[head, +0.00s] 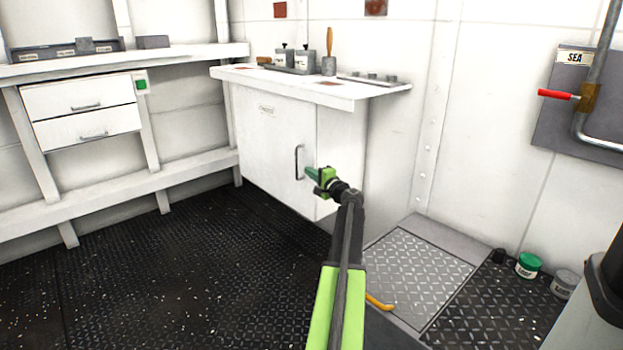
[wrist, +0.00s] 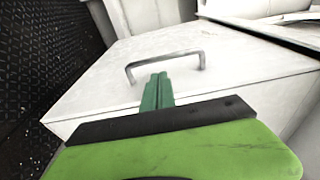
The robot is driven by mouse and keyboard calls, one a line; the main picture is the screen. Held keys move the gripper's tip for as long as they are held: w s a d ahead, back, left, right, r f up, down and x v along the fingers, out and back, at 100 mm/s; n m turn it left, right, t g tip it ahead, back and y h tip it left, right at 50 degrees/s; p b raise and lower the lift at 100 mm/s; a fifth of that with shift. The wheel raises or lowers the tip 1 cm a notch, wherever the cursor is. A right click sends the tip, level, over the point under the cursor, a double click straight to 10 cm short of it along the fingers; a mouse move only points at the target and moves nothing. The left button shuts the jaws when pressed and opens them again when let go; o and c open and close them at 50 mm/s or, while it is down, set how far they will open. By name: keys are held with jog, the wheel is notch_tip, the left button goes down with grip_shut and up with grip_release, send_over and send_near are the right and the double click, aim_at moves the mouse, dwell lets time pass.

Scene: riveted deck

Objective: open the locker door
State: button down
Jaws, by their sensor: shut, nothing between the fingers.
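The locker is a white cabinet under a worktop, and its white door (head: 265,140) is closed in the head view. A dark bar handle (head: 298,162) stands near the door's right edge. My gripper (head: 308,174) is just right of the handle in the head view, with its green fingers pointing at it. In the wrist view the handle (wrist: 165,62) arches just beyond the fingertips (wrist: 157,84), against the white door face (wrist: 100,80). The fingers are shut together with nothing between them. Whether they touch the handle I cannot tell.
The worktop (head: 345,88) above the locker holds small boxes and a wooden-handled tool (head: 329,50). A bench with drawers (head: 85,108) stands left. The dark deck (head: 170,260) before the locker is clear. A green-lidded tin (head: 528,265) and a red lever (head: 558,95) are at right.

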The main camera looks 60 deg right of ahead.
aim_at(303, 167)
jog(key=x, duration=0.5)
jog(key=shift+w+d, duration=0.1)
jog(key=shift+w, duration=0.2)
